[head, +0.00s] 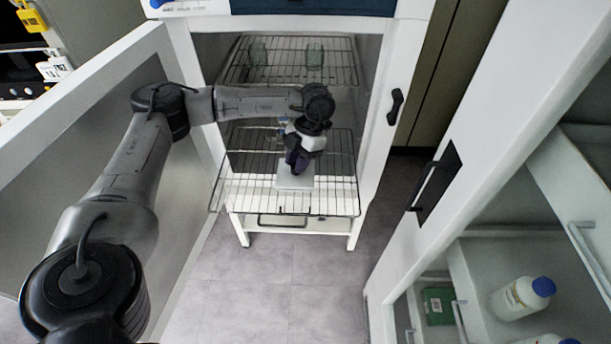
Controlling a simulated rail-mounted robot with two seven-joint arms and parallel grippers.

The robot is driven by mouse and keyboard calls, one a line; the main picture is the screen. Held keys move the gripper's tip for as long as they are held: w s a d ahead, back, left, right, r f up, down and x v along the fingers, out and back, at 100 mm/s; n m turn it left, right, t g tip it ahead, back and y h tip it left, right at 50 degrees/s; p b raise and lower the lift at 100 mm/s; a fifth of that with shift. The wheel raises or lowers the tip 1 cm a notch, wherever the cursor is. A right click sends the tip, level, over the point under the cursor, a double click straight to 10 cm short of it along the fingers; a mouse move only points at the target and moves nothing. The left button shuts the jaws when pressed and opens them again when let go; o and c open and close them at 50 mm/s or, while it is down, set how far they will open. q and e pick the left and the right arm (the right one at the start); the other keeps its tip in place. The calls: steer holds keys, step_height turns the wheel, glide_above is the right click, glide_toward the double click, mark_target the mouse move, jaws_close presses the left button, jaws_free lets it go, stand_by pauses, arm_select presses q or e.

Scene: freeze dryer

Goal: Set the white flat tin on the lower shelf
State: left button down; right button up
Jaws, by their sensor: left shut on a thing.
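The white flat tin (295,181) is in the head view, low in the open freeze dryer, at the front part of the lower shelf. My left gripper (297,168) is above it, pointing down, with its fingers shut on the tin. The lower shelf (338,200) is a wire rack that sticks out toward me. I cannot tell whether the tin touches the wires. The gripper hides the tin's far side. My right gripper is not in view.
The upper wire rack (285,72) holds glass vessels (315,54) above my left arm. The open dryer door (95,110) stands at the left. A white cabinet (490,130) at the right holds bottles (522,297) and a green box (438,306). Bare floor (270,300) lies in front.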

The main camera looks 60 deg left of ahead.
arm_select(q)
steer(key=shift+w+a+f+b, duration=0.4)
steer(key=shift+w+a+f, duration=0.95)
steer(key=shift+f, duration=0.45)
steer(key=shift+w+a+f+b, duration=0.4)
steer(key=shift+w+a+f, duration=0.95)
steer(key=shift+f, duration=0.5)
steer(key=shift+w+a+f+b, duration=0.4)
steer(key=shift+w+a+f, duration=0.95)
steer(key=shift+f, duration=0.45)
steer(key=shift+s+a+f, duration=0.1)
steer(key=shift+s+a, duration=0.05)
steer(key=c, duration=0.9)
jaws_free()
steer(key=d+p+v, duration=0.1)
steer(key=v, duration=1.1)
steer(key=shift+a, duration=0.45)
